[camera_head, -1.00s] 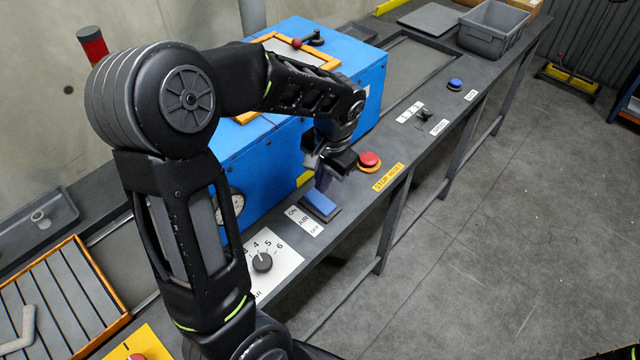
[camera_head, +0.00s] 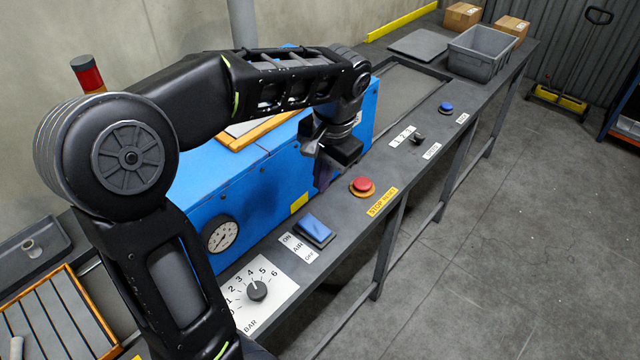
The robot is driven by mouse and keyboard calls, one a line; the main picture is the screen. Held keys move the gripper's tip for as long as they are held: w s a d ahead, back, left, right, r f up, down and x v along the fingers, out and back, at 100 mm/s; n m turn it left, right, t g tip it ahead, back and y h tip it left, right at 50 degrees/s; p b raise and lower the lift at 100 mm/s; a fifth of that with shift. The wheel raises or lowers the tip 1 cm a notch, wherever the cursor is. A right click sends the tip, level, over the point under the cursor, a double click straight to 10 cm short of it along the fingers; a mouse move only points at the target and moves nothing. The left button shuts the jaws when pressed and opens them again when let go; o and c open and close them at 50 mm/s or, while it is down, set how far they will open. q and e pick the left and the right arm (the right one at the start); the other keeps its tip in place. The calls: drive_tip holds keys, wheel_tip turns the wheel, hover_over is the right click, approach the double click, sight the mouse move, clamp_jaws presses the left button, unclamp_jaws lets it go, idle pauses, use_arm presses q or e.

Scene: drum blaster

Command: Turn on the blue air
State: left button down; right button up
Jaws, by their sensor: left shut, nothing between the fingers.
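The blue air switch (camera_head: 314,231) is a blue rocker on a dark base on the bench's front ledge. A white label (camera_head: 298,248) beside it reads ON, AIR and OFF, with ON at the far end. The rocker is in full view, but I cannot tell for sure which way it is tipped. My left gripper (camera_head: 324,180) is shut and empty. It points down above and behind the switch, in front of the blue cabinet (camera_head: 265,185), apart from the switch. My right gripper is not in view.
A red stop button (camera_head: 362,186) sits right of the switch. A BAR dial (camera_head: 257,290) with a black knob is to its left, and a round gauge (camera_head: 221,234) is on the cabinet. Further right are a selector knob (camera_head: 417,139), a blue button (camera_head: 446,107) and a grey bin (camera_head: 485,52).

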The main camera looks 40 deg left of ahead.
sight(308, 223)
use_arm(q)
drive_tip(key=shift+s+a+r+b, duration=0.1)
drive_tip(key=shift+s+a+b, duration=0.1)
drive_tip(key=shift+a+b, duration=0.45)
drive_tip(key=f, duration=0.4)
drive_tip(key=a+f, duration=0.1)
drive_tip(key=f, duration=0.4)
drive_tip(key=a+f, duration=0.1)
drive_tip(key=f, duration=0.3)
drive_tip(key=shift+w+f+p, duration=0.1)
drive_tip(key=shift+f+p, duration=0.3)
drive_tip(key=shift+f, duration=0.15)
